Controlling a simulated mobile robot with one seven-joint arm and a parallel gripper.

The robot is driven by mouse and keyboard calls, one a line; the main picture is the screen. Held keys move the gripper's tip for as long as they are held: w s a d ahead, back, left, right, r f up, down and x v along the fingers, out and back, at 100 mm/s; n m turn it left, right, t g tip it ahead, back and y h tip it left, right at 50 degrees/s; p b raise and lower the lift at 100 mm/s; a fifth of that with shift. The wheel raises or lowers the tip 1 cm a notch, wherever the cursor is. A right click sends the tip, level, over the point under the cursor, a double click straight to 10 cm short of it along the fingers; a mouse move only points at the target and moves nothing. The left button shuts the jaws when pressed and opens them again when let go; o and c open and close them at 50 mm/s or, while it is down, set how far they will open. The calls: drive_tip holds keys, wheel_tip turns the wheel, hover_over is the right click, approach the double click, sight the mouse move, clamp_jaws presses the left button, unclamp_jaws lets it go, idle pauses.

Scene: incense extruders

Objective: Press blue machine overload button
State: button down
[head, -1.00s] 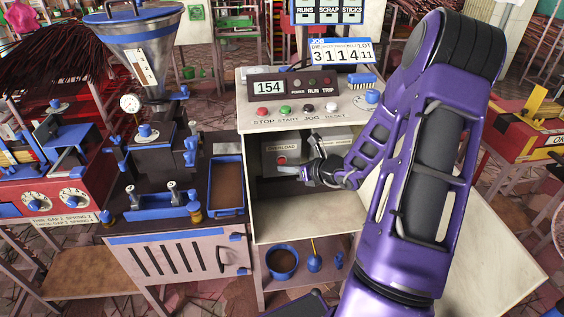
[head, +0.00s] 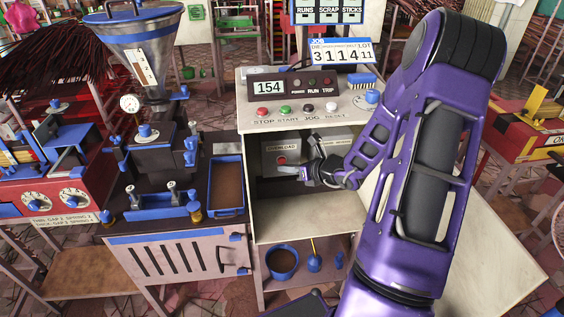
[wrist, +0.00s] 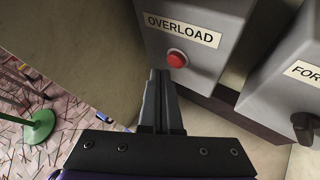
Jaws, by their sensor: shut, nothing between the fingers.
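The overload button (wrist: 177,59) is a red round knob on a grey box (wrist: 203,14) with an OVERLOAD label, seen in the wrist view. In the head view the red button (head: 281,160) sits inside the open cabinet under the blue-trimmed machine's control panel (head: 310,103). My gripper (wrist: 158,74) is shut and empty, its fingertips just below and slightly left of the button in the wrist view. Whether the tips touch the box or button cannot be told. In the head view my gripper (head: 300,172) is inside the cabinet, right of and below the button.
A second grey box with a dark knob (wrist: 303,127) stands right of the overload box. The cabinet shelf (head: 310,222) lies below my gripper. The panel above carries several coloured buttons and a display (head: 268,88). A blue-rimmed bowl (head: 283,262) sits on the lower shelf.

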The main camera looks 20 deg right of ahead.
drive_tip(key=shift+w+d, duration=0.1)
drive_tip(key=shift+w, duration=0.3)
drive_tip(key=shift+w+d, duration=0.15)
drive_tip(key=shift+w, duration=0.35)
idle(0.8)
drive_tip(key=shift+s, duration=0.15)
drive_tip(key=shift+s+a, duration=0.25)
drive_tip(key=shift+s, duration=0.5)
drive_tip(key=shift+s+a+b, duration=0.25)
drive_tip(key=shift+s, duration=0.55)
drive_tip(key=shift+s+a+b, duration=0.2)
drive_tip(key=shift+s+b, duration=0.05)
drive_tip(key=shift+s, duration=0.55)
drive_tip(key=shift+s+a+b, duration=0.25)
drive_tip(key=shift+s, duration=0.55)
